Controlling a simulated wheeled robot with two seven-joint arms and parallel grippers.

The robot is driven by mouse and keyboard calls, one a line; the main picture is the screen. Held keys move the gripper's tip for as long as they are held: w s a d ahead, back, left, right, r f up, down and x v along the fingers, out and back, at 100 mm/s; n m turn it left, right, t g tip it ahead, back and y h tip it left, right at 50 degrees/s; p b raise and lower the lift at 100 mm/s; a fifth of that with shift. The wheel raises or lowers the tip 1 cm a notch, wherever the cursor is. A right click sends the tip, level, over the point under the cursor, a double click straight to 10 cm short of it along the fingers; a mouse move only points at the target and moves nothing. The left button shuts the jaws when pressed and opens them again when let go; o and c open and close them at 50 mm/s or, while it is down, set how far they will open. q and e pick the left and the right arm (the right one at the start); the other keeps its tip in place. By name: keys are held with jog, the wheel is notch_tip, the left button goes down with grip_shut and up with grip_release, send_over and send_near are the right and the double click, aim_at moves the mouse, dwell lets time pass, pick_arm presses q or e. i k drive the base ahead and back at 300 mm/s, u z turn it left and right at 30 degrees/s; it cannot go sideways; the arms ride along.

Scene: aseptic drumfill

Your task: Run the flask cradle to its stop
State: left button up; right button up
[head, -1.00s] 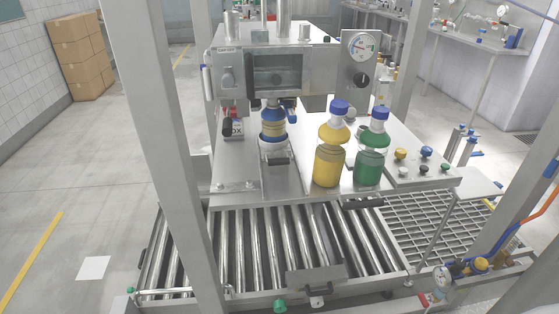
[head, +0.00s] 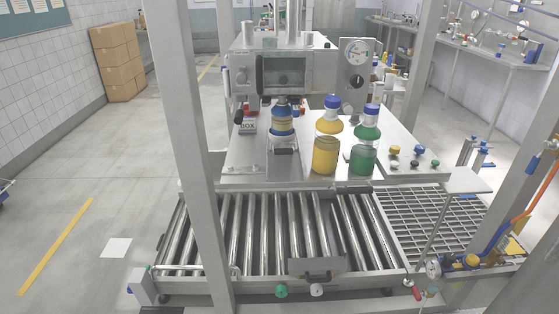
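The flask cradle (head: 284,162) is a pale slide on the steel filling bench, below the machine's windowed box (head: 284,73). A flask (head: 283,124) with a blue band and pale yellow contents stands upright in it, under the box. A small dark handle (head: 284,151) is at the cradle's front. I cannot tell whether the cradle touches a stop. Neither of my grippers is in view.
A yellow flask (head: 325,154) and a green flask (head: 364,157), both blue-capped, stand right of the cradle. Several small caps or knobs (head: 394,151) lie farther right. A roller conveyor (head: 270,232) runs in front, and a steel post (head: 181,140) rises at left.

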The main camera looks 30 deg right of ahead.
aim_at(283, 140)
jog(key=u, duration=1.1)
jog(key=i, duration=0.75)
jog(key=z, duration=0.9)
